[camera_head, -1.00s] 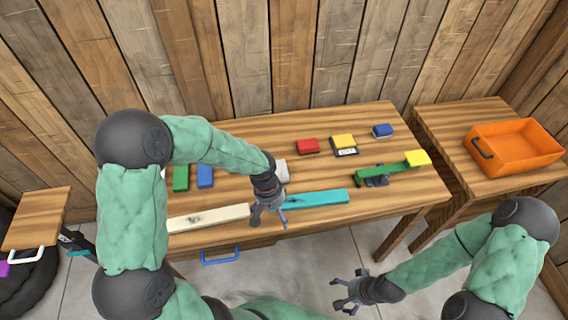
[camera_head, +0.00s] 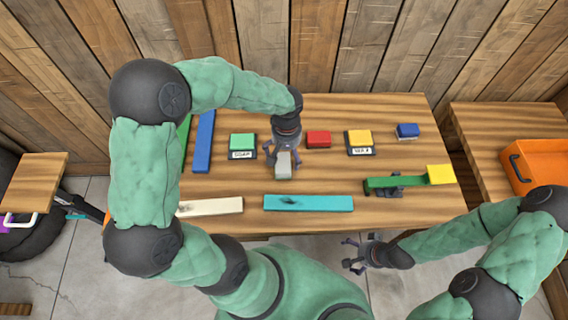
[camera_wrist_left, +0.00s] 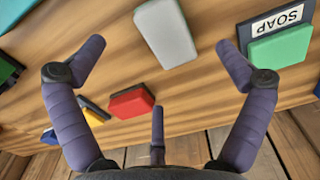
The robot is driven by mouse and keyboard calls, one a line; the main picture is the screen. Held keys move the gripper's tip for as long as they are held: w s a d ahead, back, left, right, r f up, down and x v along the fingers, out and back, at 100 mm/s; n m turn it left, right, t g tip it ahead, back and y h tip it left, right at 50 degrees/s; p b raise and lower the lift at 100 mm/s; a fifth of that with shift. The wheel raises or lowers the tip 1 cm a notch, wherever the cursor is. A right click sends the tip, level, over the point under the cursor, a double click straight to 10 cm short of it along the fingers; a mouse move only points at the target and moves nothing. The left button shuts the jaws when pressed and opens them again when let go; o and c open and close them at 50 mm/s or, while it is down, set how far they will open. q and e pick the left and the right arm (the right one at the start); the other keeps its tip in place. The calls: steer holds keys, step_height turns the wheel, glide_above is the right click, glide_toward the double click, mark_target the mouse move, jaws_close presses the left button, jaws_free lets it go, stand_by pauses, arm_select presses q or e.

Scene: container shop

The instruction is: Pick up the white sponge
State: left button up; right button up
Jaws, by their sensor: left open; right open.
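The white sponge (camera_head: 284,167) is a small pale grey-white block on the wooden table in the head view. In the left wrist view the white sponge (camera_wrist_left: 166,32) lies ahead, beyond the fingertips and roughly between them. My left gripper (camera_head: 283,158) is over the sponge with its fingers pointing down, and part of the sponge is hidden by it. In the left wrist view the left gripper (camera_wrist_left: 155,62) has its fingers spread wide and nothing between them. My right gripper (camera_head: 352,256) is open and empty in front of the table's front edge.
A green sponge (camera_head: 242,141) on a SOAP label is left of the white sponge; a red one (camera_head: 318,139) is right. A yellow sponge (camera_head: 359,137) and a blue one (camera_head: 407,130) stand farther right. A teal bar (camera_head: 308,203) lies in front. An orange crate (camera_head: 535,160) is at right.

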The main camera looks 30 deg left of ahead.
mark_target(286, 162)
arm_select(q)
step_height(286, 162, down, 2)
steer(key=shift+w+f, duration=0.1)
steer(key=shift+f+b, duration=1.15)
steer(key=shift+f, duration=1.45)
steer(key=c, duration=1.2)
